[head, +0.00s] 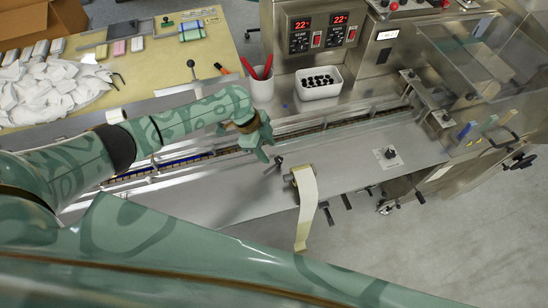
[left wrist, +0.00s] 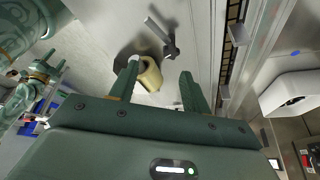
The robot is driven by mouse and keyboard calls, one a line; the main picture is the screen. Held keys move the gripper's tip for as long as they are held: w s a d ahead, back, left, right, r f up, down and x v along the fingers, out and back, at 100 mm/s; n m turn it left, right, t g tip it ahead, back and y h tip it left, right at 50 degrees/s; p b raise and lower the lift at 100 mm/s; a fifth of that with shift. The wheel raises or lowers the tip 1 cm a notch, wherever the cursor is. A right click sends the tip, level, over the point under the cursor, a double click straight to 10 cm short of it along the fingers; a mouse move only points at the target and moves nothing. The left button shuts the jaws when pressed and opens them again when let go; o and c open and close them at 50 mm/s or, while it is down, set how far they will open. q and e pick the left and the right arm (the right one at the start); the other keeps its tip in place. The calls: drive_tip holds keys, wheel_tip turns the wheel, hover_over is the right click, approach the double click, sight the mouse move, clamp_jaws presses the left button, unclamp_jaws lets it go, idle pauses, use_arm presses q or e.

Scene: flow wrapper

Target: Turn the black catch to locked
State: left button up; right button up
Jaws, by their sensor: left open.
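My left gripper (head: 261,150) is open and empty above the machine's steel deck, with its two fingers apart in the left wrist view (left wrist: 160,76). A small dark lever (head: 273,164) stands on the deck just beyond the fingertips. It also shows in the left wrist view (left wrist: 167,42), ahead of the fingers and apart from them. A black knob (head: 390,153) sits on a pale square plate farther right. I cannot tell for sure which of these is the black catch, nor read any locked mark.
A roll of cream film (head: 303,190) hangs at the deck's front edge, close to the gripper; it also shows in the left wrist view (left wrist: 150,74). A conveyor channel (head: 330,122) runs behind. A white bin (head: 319,83) and a cup of red-handled tools (head: 260,83) stand at the back.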

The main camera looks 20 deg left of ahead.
sight(279, 159)
use_arm(q)
drive_tip(key=f, duration=0.1)
drive_tip(key=w+d+f, duration=0.1)
drive_tip(key=f, duration=0.1)
drive_tip(key=shift+w+d, duration=0.15)
drive_tip(key=shift+w, duration=0.15)
drive_tip(key=shift+w+d+f+b, duration=0.2)
drive_tip(key=shift+w+f, duration=0.1)
drive_tip(key=shift+f, duration=0.15)
drive_tip(key=shift+w+d+f+b, duration=0.1)
drive_tip(key=shift+w+f+b, duration=0.15)
drive_tip(key=shift+f, duration=0.15)
drive_tip(key=shift+s+d+f, duration=0.15)
drive_tip(key=shift+f, duration=0.55)
drive_tip(key=shift+s, duration=0.3)
drive_tip(key=shift+w, duration=0.1)
drive_tip(key=shift+w+d+f, duration=0.1)
drive_tip(key=c, duration=1)
use_arm(e)
drive_tip(key=w, duration=0.1)
drive_tip(key=w+f, duration=0.1)
drive_tip(key=w, duration=0.1)
drive_tip(key=shift+w+d+f, duration=0.1)
drive_tip(key=shift+w+f, duration=0.1)
drive_tip(key=shift+f, duration=0.05)
